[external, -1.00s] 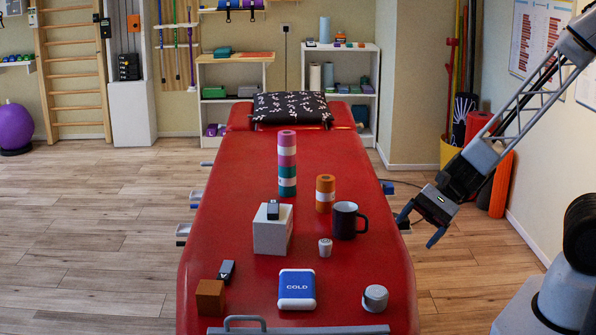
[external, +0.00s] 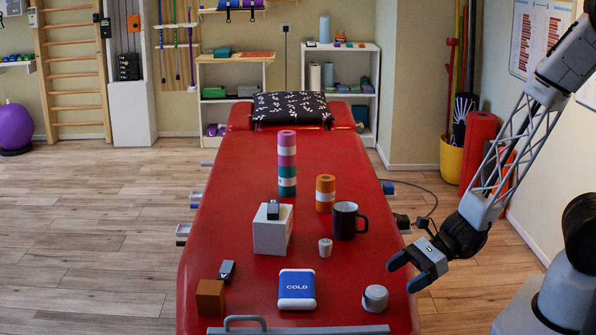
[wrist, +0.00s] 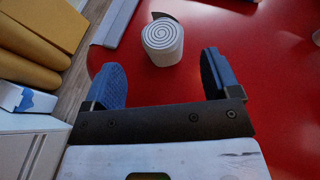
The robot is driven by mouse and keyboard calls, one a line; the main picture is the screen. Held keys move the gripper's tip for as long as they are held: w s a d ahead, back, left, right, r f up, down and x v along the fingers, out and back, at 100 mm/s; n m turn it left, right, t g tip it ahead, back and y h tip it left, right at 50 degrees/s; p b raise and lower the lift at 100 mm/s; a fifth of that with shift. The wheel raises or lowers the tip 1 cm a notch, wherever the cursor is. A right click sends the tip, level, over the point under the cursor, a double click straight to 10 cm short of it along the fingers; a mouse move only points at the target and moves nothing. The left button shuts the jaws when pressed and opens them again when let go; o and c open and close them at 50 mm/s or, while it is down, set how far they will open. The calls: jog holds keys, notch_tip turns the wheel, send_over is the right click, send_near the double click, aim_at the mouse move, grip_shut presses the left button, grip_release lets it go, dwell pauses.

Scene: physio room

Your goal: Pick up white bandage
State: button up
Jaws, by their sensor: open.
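The white bandage (external: 375,298) is a short roll standing near the front right corner of the red treatment table (external: 240,200). In the wrist view the bandage (wrist: 162,45) shows a spiral on its top, ahead of my fingers and roughly centred between them. My gripper (external: 404,273) is open and empty, over the table's right edge, above and behind the bandage in the external view. In the wrist view both blue fingertips of my gripper (wrist: 162,68) are spread apart and do not touch the bandage.
A blue cold pack (external: 297,289) lies left of the bandage. A small white cup-like item (external: 325,247), a black mug (external: 344,220), an orange roll (external: 325,193) and a white box (external: 272,232) stand farther back. A grey bar (external: 300,330) runs along the front edge.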

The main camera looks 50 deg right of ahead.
aim_at(379, 291)
jog(key=shift+x, duration=1.35)
jog(key=shift+x, duration=2.55)
jog(key=shift+w+d+f, duration=0.1)
jog(key=shift+f, duration=0.05)
jog(key=c, duration=1)
